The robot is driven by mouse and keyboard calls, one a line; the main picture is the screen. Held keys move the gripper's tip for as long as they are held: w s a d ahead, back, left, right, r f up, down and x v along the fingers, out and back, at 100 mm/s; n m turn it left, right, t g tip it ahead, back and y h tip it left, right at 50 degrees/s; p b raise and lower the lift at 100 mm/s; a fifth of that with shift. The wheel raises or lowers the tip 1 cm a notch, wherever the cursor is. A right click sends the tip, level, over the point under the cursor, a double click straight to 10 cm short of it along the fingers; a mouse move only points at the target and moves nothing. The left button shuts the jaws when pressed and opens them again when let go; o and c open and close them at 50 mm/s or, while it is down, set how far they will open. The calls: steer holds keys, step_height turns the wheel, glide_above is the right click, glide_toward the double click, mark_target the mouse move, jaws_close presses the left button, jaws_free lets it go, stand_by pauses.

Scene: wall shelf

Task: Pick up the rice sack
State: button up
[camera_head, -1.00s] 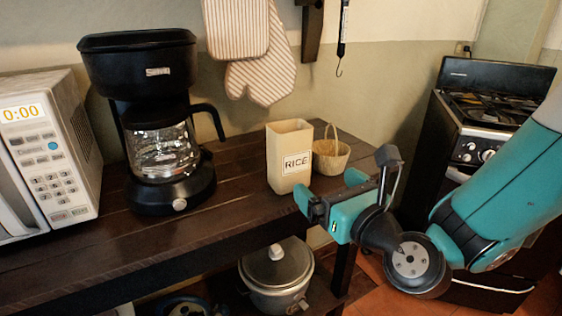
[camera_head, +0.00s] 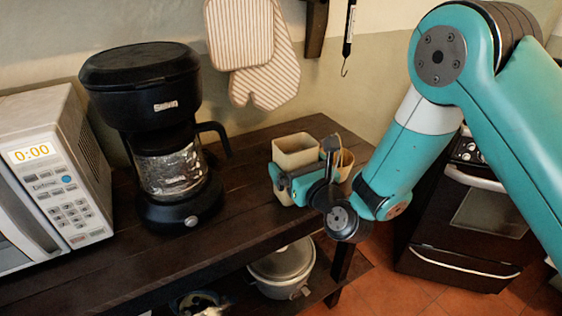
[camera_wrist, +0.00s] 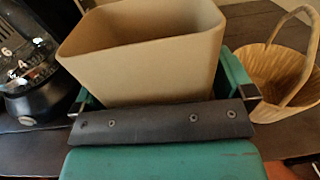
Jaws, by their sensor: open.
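The rice sack is a beige, open-topped, box-like container (camera_head: 297,156) standing upright near the right end of the dark wooden shelf; its RICE label is hidden behind my gripper. My gripper (camera_head: 296,180) is open at the near side of the container, at about its mid-height. In the wrist view the container (camera_wrist: 150,55) fills the middle, with a teal finger showing at its left and another at its right. It stands between the fingers; I cannot tell whether they touch it.
A small wicker basket (camera_wrist: 285,72) stands close to the right of the container. A black coffee maker (camera_head: 165,140) and a microwave (camera_head: 55,185) stand to the left. A pot (camera_head: 283,270) sits on the lower shelf. A stove (camera_head: 470,220) is at right.

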steer(key=shift+w+a, duration=0.1)
steer(key=shift+a, duration=0.15)
steer(key=c, duration=0.9)
steer(key=shift+r, duration=0.15)
step_height(320, 180, up, 20)
steer(key=p, duration=1.8)
steer(key=shift+p, duration=0.4)
step_height(320, 180, up, 6)
steer(key=p, duration=0.6)
step_height(320, 180, down, 10)
steer(key=b, duration=0.9)
steer(key=shift+b, duration=0.4)
